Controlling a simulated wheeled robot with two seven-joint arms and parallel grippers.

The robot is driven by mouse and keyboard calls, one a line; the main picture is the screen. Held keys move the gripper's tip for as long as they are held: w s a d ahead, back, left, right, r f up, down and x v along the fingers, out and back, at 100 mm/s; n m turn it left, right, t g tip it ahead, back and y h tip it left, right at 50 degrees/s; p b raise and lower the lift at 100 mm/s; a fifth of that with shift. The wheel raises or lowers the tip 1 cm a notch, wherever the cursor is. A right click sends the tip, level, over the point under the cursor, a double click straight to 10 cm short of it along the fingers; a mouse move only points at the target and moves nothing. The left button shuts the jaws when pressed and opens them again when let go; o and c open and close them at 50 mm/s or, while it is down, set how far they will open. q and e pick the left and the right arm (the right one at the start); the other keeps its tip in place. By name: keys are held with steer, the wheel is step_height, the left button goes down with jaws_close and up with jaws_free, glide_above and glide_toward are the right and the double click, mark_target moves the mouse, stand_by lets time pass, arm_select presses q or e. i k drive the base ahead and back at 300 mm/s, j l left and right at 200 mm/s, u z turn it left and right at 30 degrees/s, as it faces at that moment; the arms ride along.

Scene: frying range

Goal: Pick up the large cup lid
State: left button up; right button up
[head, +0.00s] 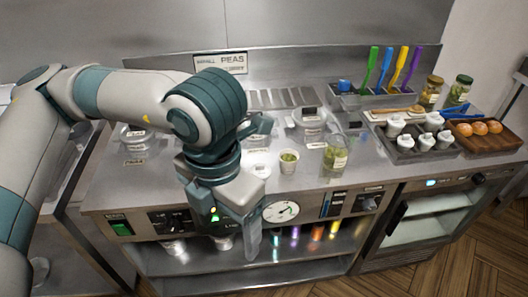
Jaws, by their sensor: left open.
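My left gripper (248,238) reaches down in front of the counter's front edge, fingers pointing down. It is open, with nothing seen between its fingers. A pale, round, flat item (258,166) lies on the steel counter just behind the gripper and is partly hidden by it; I cannot tell for sure that it is the large cup lid. A small white cup with green contents (288,162) stands to its right, apart from the gripper. My right gripper does not show.
A clear container with green contents (335,160) stands right of the cup. A dark tray (408,157) of white bottles and a wooden tray of round brown items (503,144) are at right. Colored-handled utensils (388,68) stand behind. My left arm hides much of the counter's left half.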

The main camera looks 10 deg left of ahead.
mark_target(262, 170)
steer(key=i, duration=1.05)
